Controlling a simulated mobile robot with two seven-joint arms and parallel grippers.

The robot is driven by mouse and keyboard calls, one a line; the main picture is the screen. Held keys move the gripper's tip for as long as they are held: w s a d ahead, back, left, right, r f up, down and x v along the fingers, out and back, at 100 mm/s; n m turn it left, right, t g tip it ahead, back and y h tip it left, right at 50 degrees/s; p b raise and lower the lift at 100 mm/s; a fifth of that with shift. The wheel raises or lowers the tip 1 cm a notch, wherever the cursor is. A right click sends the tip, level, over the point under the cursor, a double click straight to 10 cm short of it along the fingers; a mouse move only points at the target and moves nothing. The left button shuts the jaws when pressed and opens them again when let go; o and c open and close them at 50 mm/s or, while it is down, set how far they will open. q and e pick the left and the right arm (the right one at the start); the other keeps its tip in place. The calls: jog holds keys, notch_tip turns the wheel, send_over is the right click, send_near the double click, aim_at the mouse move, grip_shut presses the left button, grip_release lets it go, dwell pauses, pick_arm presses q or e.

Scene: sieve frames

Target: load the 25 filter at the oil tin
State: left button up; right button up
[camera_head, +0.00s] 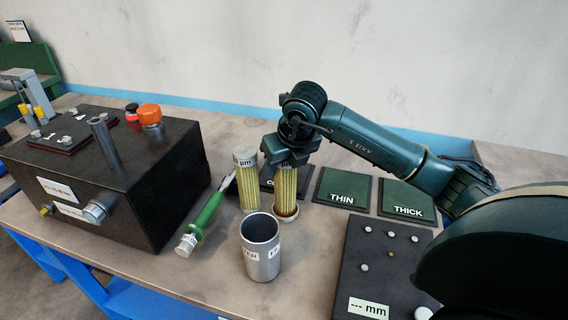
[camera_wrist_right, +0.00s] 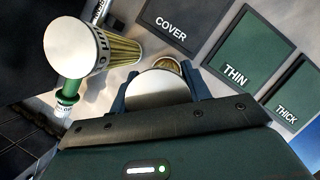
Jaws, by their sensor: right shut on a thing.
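Two yellow pleated filters stand side by side mid-table in the head view. The left filter (camera_head: 249,188) is free, and its white label shows "µm" with the number unclear. My right gripper (camera_head: 286,158) is shut on the top of the right filter (camera_head: 286,192), which is upright; its label is mostly hidden by the jaws. In the wrist view the held filter's pale round cap (camera_wrist_right: 161,89) sits between the fingers, and the free filter (camera_wrist_right: 75,46) is to its left. An open grey metal cylinder (camera_head: 262,263) stands in front, its label partly readable. My left gripper is out of view.
A black box (camera_head: 150,200) with pipes and an orange cap (camera_head: 149,114) stands left. A green-handled tool (camera_head: 209,212) lies beside it. Mats marked COVER, THIN (camera_head: 342,188) and THICK (camera_head: 406,200) lie behind. A dark panel (camera_head: 378,262) reading "--- mm" is at front right.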

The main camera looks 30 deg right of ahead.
dwell(0.3)
jog(key=shift+r+p, duration=0.55)
jog(key=shift+r, duration=0.15)
jog(key=shift+r+p, duration=1.75)
jog(key=shift+r, duration=1.05)
jog(key=shift+f, duration=0.1)
